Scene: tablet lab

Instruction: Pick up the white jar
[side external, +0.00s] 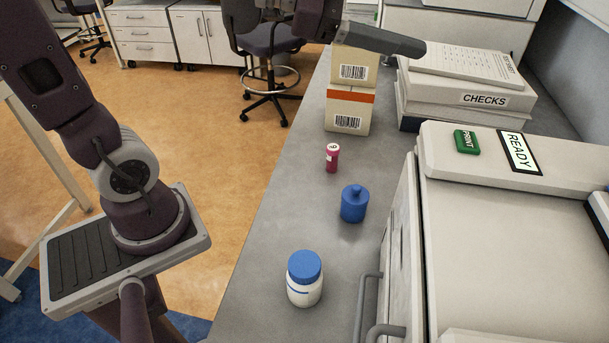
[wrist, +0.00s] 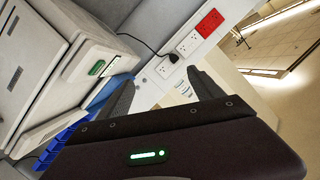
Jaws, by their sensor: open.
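The white jar (side external: 305,291) with a blue lid stands upright on the grey counter (side external: 258,262), near the front of the side external view. My gripper (side external: 408,45) is at the top of that view, above and beyond the barcode boxes, far from the jar. In the wrist view my gripper (wrist: 163,88) shows two dark fingers spread apart with nothing between them. The jar does not show in the wrist view.
A blue knobbed container (side external: 354,204) and a small red bottle (side external: 332,158) stand beyond the jar. Stacked barcode boxes (side external: 350,96) are farther back. A large machine (side external: 520,250) with handles borders the counter's right. Wall sockets (wrist: 188,42) show in the wrist view.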

